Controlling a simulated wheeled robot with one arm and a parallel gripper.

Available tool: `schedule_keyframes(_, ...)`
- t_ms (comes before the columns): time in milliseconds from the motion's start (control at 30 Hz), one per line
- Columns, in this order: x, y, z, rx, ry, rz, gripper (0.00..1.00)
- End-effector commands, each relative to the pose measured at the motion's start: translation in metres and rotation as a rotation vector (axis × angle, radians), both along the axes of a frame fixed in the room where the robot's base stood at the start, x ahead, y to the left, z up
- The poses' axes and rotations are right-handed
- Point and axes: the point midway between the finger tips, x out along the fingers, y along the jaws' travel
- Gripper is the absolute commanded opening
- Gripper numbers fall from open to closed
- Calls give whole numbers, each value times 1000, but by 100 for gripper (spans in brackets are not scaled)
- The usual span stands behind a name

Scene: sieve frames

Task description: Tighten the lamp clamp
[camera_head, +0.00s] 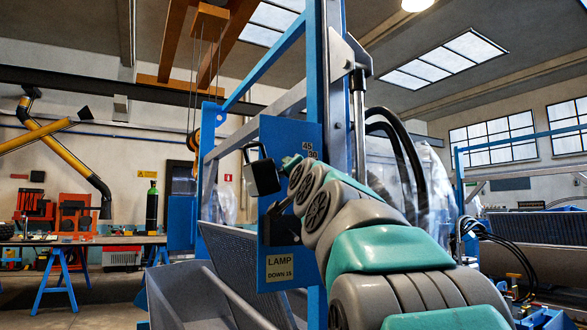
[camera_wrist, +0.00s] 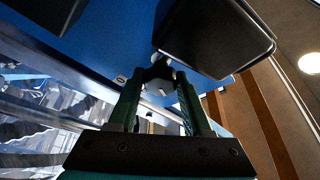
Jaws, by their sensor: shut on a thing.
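The lamp (camera_head: 263,177) is a small dark box on a blue upright plate (camera_head: 290,135) marked with angle numbers. In the wrist view the lamp (camera_wrist: 215,38) is a large black housing at the upper right, close to the fingertips. My gripper (camera_wrist: 159,77) is shut on a small dark and pale knob (camera_wrist: 158,86) beside the lamp, which I take for the clamp. In the head view my own arm reaches up to the plate and hides the knob and most of my gripper. The lamp's pivot is partly hidden too.
A label (camera_head: 280,268) on the plate reads "LAMP DOWN 15". A blue frame and a steel cylinder (camera_head: 358,120) rise behind my arm. Black hoses (camera_head: 405,150) curve to the right. A grey ribbed chute (camera_head: 235,265) lies below left. A workbench (camera_head: 75,240) stands farther left.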

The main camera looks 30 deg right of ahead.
Motion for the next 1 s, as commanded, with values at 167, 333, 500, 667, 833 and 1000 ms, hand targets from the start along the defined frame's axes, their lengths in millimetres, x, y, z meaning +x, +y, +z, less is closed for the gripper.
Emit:
schedule_keyframes(167, -1, -3, 1, 139, 5, -9, 0)
schedule_keyframes(333, -1, -3, 1, 284, 11, -7, 0)
schedule_keyframes(500, -1, -2, 2, 440, 12, -5, 0)
schedule_keyframes(667, 1, -2, 0, 594, 22, -3, 0)
schedule_keyframes(833, 0, 0, 2, 748, 24, 0, 0)
schedule_keyframes(1000, 1, -1, 0, 865, 30, 1, 0)
